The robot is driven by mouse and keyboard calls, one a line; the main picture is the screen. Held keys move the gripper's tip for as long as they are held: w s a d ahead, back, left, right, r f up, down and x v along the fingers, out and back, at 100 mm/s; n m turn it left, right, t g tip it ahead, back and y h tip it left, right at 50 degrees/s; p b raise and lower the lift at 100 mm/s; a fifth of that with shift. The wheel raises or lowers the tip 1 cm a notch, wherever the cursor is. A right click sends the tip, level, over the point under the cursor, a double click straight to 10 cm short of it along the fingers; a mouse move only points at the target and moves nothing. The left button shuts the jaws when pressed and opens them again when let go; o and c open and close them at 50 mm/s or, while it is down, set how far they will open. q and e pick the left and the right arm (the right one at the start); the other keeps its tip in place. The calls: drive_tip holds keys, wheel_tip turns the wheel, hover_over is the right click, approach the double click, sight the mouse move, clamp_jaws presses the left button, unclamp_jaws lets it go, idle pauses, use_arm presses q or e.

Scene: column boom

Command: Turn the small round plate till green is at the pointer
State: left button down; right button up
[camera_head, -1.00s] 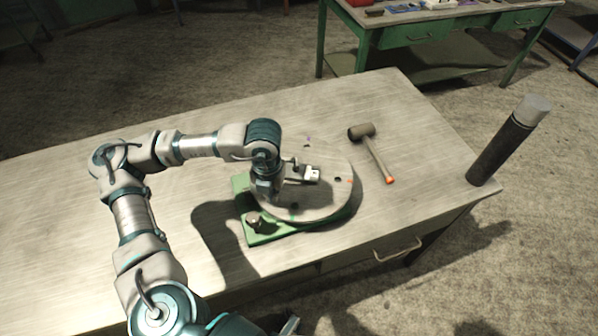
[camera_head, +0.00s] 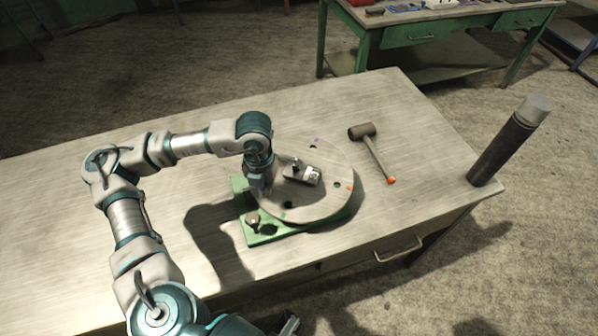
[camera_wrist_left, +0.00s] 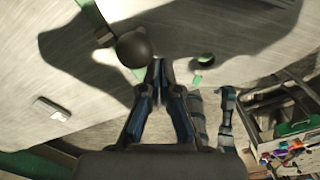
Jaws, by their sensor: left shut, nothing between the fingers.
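The small round plate (camera_head: 318,205) is pale grey and lies on a green base (camera_head: 265,238) on the workbench. In the head view it has a purple mark near its far edge, an orange mark at its right and dark holes. A metal block (camera_head: 302,174) sits near its middle. My left gripper (camera_head: 262,196) is shut and empty, low at the plate's left part; I cannot tell whether it touches. The left wrist view shows its fingers (camera_wrist_left: 160,75) and a green mark (camera_wrist_left: 197,78) beside a dark hole. I cannot make out the pointer. My right gripper is not seen.
A dark knob (camera_head: 252,219) stands on the base's near left corner. A mallet (camera_head: 374,153) lies right of the plate. A dark post with a grey top (camera_head: 508,140) stands at the workbench's right end. The workbench (camera_head: 70,230) is clear at the left.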

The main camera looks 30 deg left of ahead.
use_arm(q)
drive_tip(key=shift+w+a+f, duration=0.1)
drive_tip(key=shift+w+a, duration=0.05)
drive_tip(key=shift+a, duration=0.35)
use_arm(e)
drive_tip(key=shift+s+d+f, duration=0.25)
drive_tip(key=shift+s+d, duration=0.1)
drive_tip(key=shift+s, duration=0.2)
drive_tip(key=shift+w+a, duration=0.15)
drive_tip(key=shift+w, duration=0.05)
use_arm(q)
drive_tip(key=shift+w+a, duration=0.4)
drive_tip(key=shift+a, duration=0.35)
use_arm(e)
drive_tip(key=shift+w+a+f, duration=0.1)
use_arm(q)
drive_tip(key=shift+w+a+b, duration=0.35)
drive_tip(key=shift+w+a, duration=0.15)
drive_tip(key=shift+a, duration=0.25)
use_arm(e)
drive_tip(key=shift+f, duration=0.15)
